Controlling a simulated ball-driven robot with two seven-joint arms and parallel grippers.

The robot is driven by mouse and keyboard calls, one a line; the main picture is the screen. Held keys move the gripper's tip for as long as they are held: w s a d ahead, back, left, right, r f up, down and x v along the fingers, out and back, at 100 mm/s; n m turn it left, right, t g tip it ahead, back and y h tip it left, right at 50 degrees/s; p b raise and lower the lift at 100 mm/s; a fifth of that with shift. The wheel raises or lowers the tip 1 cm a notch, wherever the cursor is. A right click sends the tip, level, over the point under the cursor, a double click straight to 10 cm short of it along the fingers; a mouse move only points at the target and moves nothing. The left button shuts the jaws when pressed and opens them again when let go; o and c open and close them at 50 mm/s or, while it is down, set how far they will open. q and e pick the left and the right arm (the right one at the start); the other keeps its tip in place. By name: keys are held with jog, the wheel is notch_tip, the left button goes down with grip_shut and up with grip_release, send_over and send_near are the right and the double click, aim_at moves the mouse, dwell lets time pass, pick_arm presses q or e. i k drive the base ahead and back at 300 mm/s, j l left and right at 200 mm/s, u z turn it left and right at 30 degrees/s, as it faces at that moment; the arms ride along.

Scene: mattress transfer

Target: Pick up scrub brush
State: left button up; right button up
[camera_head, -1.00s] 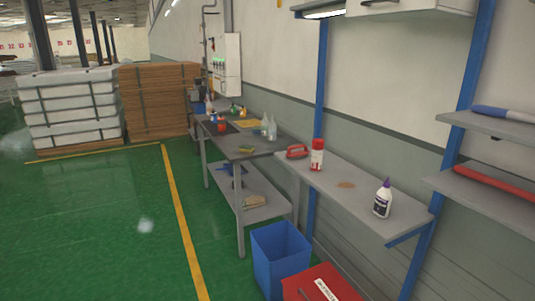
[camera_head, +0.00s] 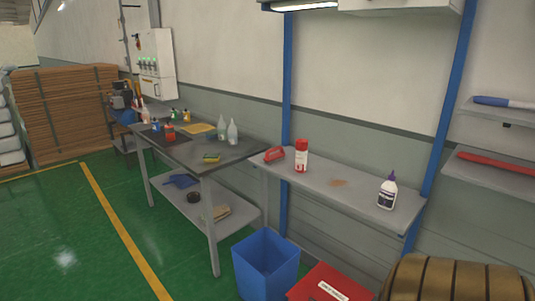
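A red scrub brush (camera_head: 274,154) with a looped handle lies at the left end of the grey wall shelf (camera_head: 345,195). It sits just left of a red and white spray can (camera_head: 301,156) standing on the same shelf. Its underside and bristles are too small to make out. Neither of my grippers shows in this view.
A white bottle with a purple cap (camera_head: 387,192) stands on the shelf's right part. A grey workbench (camera_head: 235,153) with bottles is left of the shelf. A blue bin (camera_head: 266,265), red box (camera_head: 328,285) and banded brown object (camera_head: 455,282) stand in front. Green floor (camera_head: 60,240) is open at left.

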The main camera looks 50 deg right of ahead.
aim_at(276, 156)
jog(key=i+z, duration=0.45)
jog(key=i, duration=0.2)
jog(key=i+j+z, duration=0.15)
jog(key=i+z, duration=0.3)
jog(key=i, duration=0.15)
